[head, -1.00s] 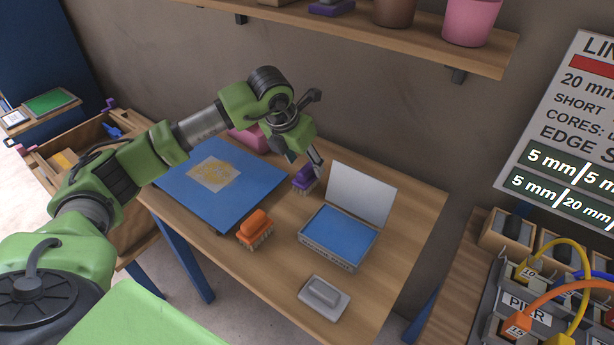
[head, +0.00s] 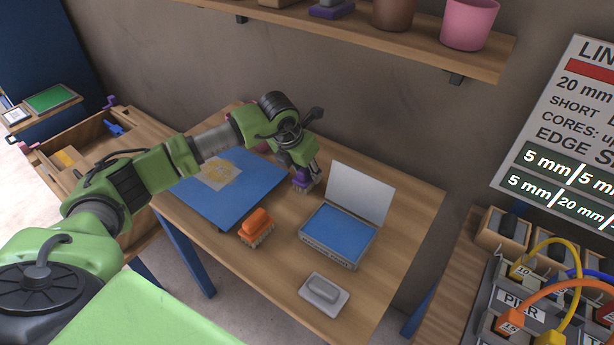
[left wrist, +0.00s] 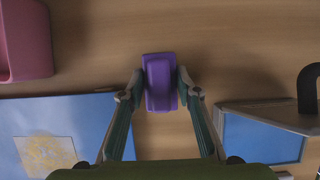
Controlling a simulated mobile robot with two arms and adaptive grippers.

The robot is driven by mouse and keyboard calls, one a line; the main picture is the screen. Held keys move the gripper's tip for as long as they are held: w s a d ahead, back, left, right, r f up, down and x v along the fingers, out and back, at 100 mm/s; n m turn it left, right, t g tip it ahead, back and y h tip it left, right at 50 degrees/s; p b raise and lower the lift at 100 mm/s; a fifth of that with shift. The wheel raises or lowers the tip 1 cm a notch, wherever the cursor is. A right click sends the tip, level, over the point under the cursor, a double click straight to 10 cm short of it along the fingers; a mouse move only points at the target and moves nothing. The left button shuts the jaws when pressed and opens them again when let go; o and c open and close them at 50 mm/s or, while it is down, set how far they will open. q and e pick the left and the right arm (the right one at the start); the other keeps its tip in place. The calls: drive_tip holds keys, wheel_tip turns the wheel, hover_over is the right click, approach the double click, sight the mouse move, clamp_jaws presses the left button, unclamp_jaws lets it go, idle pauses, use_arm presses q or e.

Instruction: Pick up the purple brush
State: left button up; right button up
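The purple brush (head: 302,180) stands on the wooden table, just left of the open blue-padded case. My left gripper (head: 306,167) is directly over it and partly hides its top. In the left wrist view the brush (left wrist: 160,83) lies between the two fingertips of my left gripper (left wrist: 161,88). The fingertips appear to touch it on both long sides. The brush looks still at table level, with no clear gap seen under it. My right gripper is not in view.
An orange brush (head: 257,226) stands nearer the front. A blue mat (head: 235,200) lies left. A pink container (left wrist: 24,40) is behind. A shelf (head: 400,42) hangs above.

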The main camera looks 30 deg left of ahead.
use_arm(q)
drive_tip(key=shift+r, duration=0.45)
wheel_tip(320, 180, up, 2)
drive_tip(key=shift+r+b, duration=0.15)
drive_tip(key=shift+b, duration=0.2)
drive_tip(key=s+a+r+b, duration=0.3)
drive_tip(key=s+r, duration=0.6)
drive_tip(key=s, duration=0.4)
drive_tip(key=shift+s+a+r+b, duration=0.2)
drive_tip(key=shift+s+r+b, duration=0.15)
drive_tip(key=shift+b, duration=0.35)
